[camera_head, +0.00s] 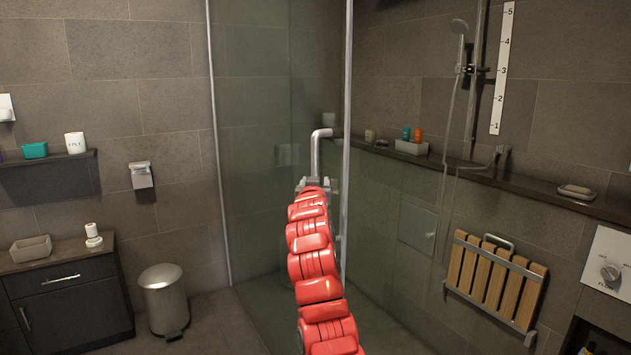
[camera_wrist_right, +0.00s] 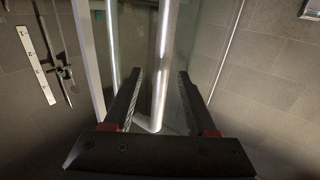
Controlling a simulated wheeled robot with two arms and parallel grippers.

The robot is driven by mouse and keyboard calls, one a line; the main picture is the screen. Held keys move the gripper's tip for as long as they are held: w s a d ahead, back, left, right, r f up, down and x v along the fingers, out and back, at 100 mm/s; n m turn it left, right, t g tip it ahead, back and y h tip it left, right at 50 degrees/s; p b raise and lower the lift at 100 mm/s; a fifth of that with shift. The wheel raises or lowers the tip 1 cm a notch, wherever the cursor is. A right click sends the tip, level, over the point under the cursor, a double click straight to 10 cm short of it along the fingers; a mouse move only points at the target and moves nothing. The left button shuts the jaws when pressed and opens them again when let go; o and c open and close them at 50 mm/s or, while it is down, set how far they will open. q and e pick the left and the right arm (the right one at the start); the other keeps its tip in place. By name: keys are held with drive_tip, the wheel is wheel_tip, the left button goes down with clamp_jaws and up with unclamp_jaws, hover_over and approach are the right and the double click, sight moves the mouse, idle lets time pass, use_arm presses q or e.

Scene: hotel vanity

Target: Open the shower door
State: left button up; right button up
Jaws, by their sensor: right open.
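The glass shower door (camera_head: 262,150) stands in the middle of the head view, with an upright metal edge (camera_head: 346,120) on its right side. Its metal bar handle (camera_head: 316,152) has a bent top and rises above my right gripper (camera_head: 314,184). My red right arm reaches up to the handle from below. In the right wrist view the handle bar (camera_wrist_right: 162,60) runs between the two black fingers of the open right gripper (camera_wrist_right: 160,78). The fingers are apart, and I cannot tell whether either touches the bar. My left gripper is out of view. I cannot tell whether the door is ajar.
A metal bin (camera_head: 164,298) and a dark cabinet (camera_head: 68,300) stand at left. A stone ledge (camera_head: 500,180) and a folded wooden seat (camera_head: 495,280) are on the wall at right. Floor between bin and door is clear.

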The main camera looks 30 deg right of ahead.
drive_tip(key=v, duration=1.3)
drive_tip(key=shift+s+a+b, duration=0.25)
drive_tip(key=shift+s+b, duration=0.05)
drive_tip(key=shift+b, duration=0.1)
drive_tip(key=shift+w, duration=0.1)
